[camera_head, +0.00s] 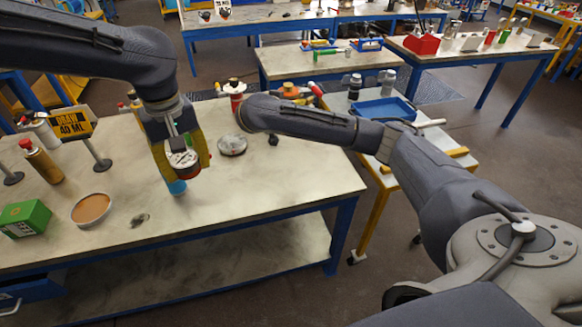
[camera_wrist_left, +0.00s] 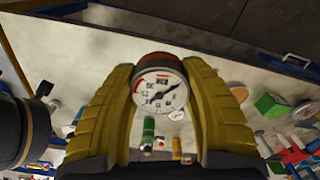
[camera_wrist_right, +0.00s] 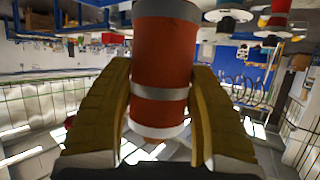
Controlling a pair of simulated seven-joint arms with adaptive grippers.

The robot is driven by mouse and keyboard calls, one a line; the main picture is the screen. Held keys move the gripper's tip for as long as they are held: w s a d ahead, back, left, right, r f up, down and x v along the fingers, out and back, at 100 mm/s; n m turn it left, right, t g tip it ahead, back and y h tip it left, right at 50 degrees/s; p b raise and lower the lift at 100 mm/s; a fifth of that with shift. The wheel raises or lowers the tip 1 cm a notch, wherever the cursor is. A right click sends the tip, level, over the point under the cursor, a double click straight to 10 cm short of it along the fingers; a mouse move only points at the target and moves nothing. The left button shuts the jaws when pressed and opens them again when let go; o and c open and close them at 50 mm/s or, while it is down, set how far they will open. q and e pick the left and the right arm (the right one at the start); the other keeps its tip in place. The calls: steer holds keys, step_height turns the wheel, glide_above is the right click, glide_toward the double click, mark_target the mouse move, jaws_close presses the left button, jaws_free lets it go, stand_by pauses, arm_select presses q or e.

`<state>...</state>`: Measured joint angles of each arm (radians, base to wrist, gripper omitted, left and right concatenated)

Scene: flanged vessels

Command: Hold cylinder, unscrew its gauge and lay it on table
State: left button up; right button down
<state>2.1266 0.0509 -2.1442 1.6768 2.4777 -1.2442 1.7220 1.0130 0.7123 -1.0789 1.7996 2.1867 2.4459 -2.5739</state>
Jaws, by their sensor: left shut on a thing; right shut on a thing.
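The gauge (camera_head: 183,161), with a white round dial and a red rim, is between the fingers of my left gripper (camera_head: 181,152), above the table (camera_head: 290,190). In the left wrist view its dial (camera_wrist_left: 160,91) faces the camera, and my left gripper (camera_wrist_left: 160,100) is shut on it. The gauge is apart from the cylinder. In the right wrist view the orange-red cylinder (camera_wrist_right: 163,65) with grey bands is between the fingers of my right gripper (camera_wrist_right: 162,110), which is shut on it. In the head view my right arm hides that gripper; a red cylinder (camera_head: 236,92) shows just behind.
A round grey dish (camera_head: 232,145), a tan disc (camera_head: 91,208), a green box (camera_head: 25,218), a gold bottle (camera_head: 43,163) and a yellow sign (camera_head: 73,123) are on the table. The front right of the tabletop is clear.

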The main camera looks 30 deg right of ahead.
steer(key=shift+s+d+f, duration=0.1)
steer(key=shift+d, duration=0.25)
steer(key=shift+m+g, duration=0.3)
step_height(320, 180, down, 20)
steer(key=shift+d+r, duration=0.1)
steer(key=shift+f, duration=0.2)
stand_by(0.4)
steer(key=shift+c, duration=2.3)
jaws_free()
steer(key=shift+r, duration=0.1)
steer(key=shift+s+a+r, duration=0.15)
steer(key=shift+a, duration=0.05)
steer(key=v, duration=1.1)
steer(key=shift+a, duration=0.3)
